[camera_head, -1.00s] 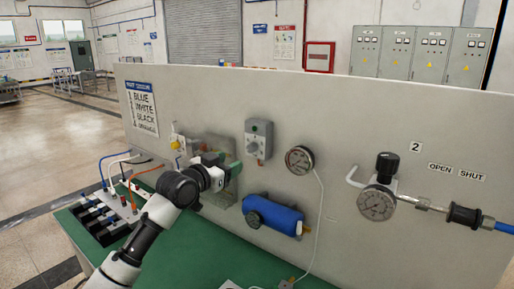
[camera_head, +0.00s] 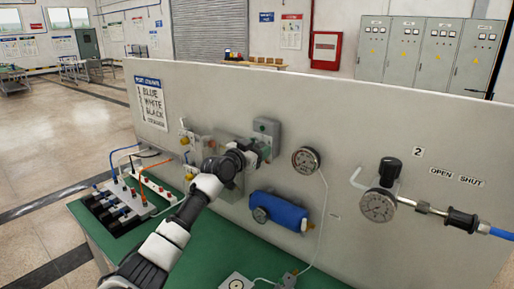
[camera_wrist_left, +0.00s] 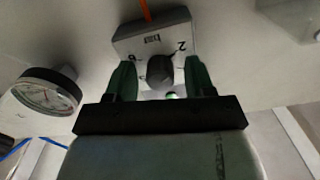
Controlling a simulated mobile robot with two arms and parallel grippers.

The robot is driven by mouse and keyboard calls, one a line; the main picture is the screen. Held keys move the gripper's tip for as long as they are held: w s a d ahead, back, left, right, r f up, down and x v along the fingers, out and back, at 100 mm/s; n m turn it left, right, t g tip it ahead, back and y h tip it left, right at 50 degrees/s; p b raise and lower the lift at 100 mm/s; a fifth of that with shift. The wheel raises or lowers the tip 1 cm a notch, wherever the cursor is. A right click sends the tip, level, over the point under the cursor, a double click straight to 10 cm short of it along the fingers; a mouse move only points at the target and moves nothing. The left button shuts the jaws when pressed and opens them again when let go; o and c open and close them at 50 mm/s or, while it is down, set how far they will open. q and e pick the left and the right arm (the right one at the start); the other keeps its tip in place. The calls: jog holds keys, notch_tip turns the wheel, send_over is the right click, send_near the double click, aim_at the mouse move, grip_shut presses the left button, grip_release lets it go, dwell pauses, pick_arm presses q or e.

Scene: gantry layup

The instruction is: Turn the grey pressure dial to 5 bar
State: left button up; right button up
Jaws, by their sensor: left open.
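The grey pressure dial is a dark grey round knob (camera_wrist_left: 160,71) on a grey box with a number scale, seen in the left wrist view. A "2" shows at its upper right; the other marks are hard to read. My left gripper (camera_wrist_left: 161,84) is open, with one green finger on each side of the knob. I cannot tell whether the fingers touch it. In the head view the grey box (camera_head: 267,127) is on the upright panel, and my left gripper (camera_head: 258,153) hides its lower part and the knob. My right gripper is not in view.
A round gauge (camera_head: 306,160) is mounted right of the box, and a blue cylinder (camera_head: 280,211) below. Another gauge (camera_head: 378,206) with a valve and blue hose is farther right. A cable block (camera_head: 118,205) stands at the left of the green bench (camera_head: 205,245).

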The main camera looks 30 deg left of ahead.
pick_arm(q)
jog(key=c, duration=0.9)
